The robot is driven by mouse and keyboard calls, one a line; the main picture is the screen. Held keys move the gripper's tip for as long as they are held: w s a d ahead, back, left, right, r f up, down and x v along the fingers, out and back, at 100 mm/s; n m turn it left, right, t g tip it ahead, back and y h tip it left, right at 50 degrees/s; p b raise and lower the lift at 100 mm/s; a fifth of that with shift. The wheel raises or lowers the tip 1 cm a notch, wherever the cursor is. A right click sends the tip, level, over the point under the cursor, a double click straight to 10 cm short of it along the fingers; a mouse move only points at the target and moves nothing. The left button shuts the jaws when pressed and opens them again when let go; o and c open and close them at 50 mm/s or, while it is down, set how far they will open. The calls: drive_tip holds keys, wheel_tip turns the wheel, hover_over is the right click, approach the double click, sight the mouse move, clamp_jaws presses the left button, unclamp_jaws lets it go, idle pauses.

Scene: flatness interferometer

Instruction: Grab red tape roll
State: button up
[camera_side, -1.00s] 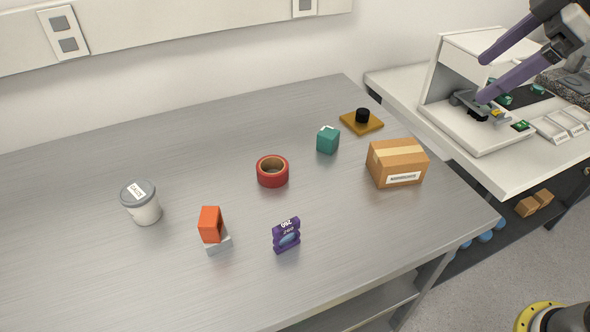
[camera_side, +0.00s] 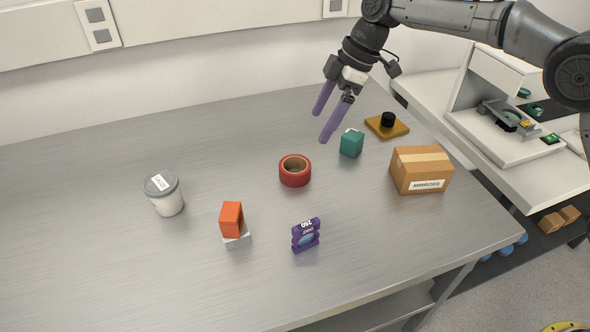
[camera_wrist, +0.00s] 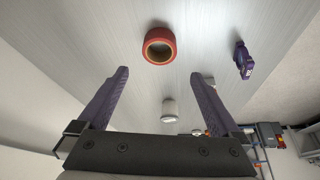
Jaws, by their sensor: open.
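The red tape roll (camera_side: 295,172) lies flat on the grey metal table, its brown core hole facing up. It also shows in the wrist view (camera_wrist: 159,46), beyond and between my fingertips. My gripper (camera_side: 319,126) is open and empty, with two purple fingers pointing down and to the left. It hangs above the table, up and to the right of the roll in the side view, and is apart from it. In the wrist view both fingers of my gripper (camera_wrist: 158,74) are spread wide with nothing between them.
A teal cube (camera_side: 352,143) stands right of the roll, near my fingers. A cardboard box (camera_side: 420,170) and an amber plate with a black knob (camera_side: 387,125) are farther right. A purple block (camera_side: 306,235), an orange block (camera_side: 231,218) and a lidded white tub (camera_side: 165,195) stand in front and left.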

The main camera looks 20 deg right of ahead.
approach(295, 165)
drive_tip(key=shift+s+a+f, duration=0.45)
drive_tip(key=shift+s+a, duration=0.1)
drive_tip(key=shift+s, duration=0.05)
drive_tip(key=shift+s+a+f, duration=0.4)
drive_tip(key=shift+s+a, duration=0.15)
drive_tip(key=shift+s, duration=0.05)
drive_tip(key=shift+x, duration=2.95)
drive_tip(key=shift+w, duration=0.15)
drive_tip(key=shift+r, duration=0.1)
drive_tip(key=c, duration=1.1)
